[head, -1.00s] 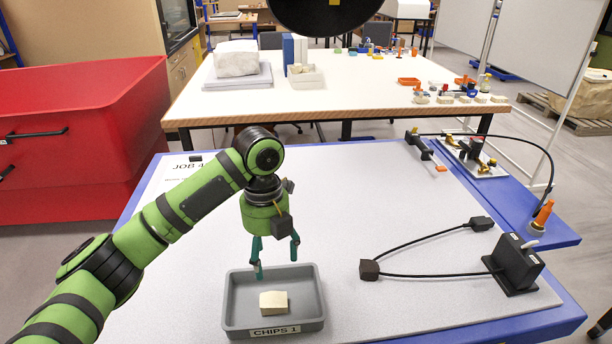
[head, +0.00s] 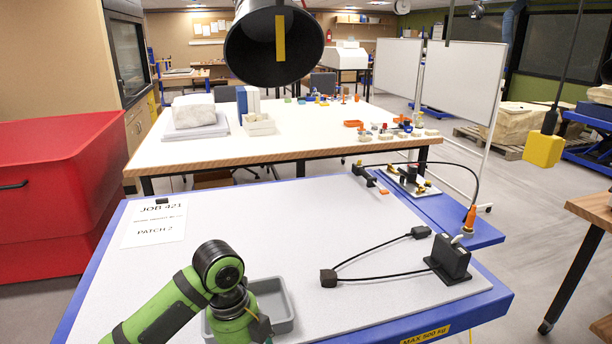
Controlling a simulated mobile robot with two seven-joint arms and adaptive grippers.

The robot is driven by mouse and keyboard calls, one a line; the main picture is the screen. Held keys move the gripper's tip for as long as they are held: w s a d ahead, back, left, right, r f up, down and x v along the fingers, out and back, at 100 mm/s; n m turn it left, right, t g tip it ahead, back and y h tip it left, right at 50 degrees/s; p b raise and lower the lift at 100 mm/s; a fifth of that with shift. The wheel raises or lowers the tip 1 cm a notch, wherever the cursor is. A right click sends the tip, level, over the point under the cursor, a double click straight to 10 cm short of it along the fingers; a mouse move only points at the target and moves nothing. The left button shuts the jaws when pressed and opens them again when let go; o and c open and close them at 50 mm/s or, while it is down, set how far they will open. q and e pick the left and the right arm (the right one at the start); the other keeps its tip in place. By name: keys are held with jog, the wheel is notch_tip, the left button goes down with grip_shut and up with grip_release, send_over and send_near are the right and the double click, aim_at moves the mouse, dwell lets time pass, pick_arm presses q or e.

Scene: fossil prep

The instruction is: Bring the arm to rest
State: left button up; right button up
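My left arm comes in from the bottom left, green with black joints. Its wrist (head: 236,311) is low at the front of the blue-edged table (head: 330,215). The fingers of my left gripper are below the picture's edge or hidden by the wrist. A grey tray (head: 283,299) lies just behind and beside the wrist, partly covered by it. The light block and label seen in it earlier are hidden now. My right arm and gripper do not show.
A black cable with boxes (head: 328,278) and a black holder (head: 449,258) stand on the table's right. A paper sheet (head: 155,222) lies at left. A black extraction hood (head: 273,48) hangs above. A red bin (head: 60,190) stands left. The table's middle is clear.

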pick_arm(q)
jog(key=s+d+f+n+t+h, duration=0.2)
jog(key=s+d+f+n, duration=0.1)
jog(key=s+f+n, duration=0.95)
jog(key=s+a+n+t+y, duration=0.25)
jog(key=s+a+n, duration=0.75)
jog(key=n, duration=0.5)
notch_tip(320, 180, down, 22)
jog(key=a+g, duration=0.2)
jog(key=s+a+f, duration=0.2)
jog(key=s+f, duration=1.3)
jog(key=s, duration=0.1)
jog(key=shift+a+f+g+y, duration=0.25)
jog(key=shift+f+g+y, duration=0.05)
jog(key=shift+g+y, duration=0.15)
jog(key=shift+s+m, duration=0.1)
jog(key=shift+m, duration=0.15)
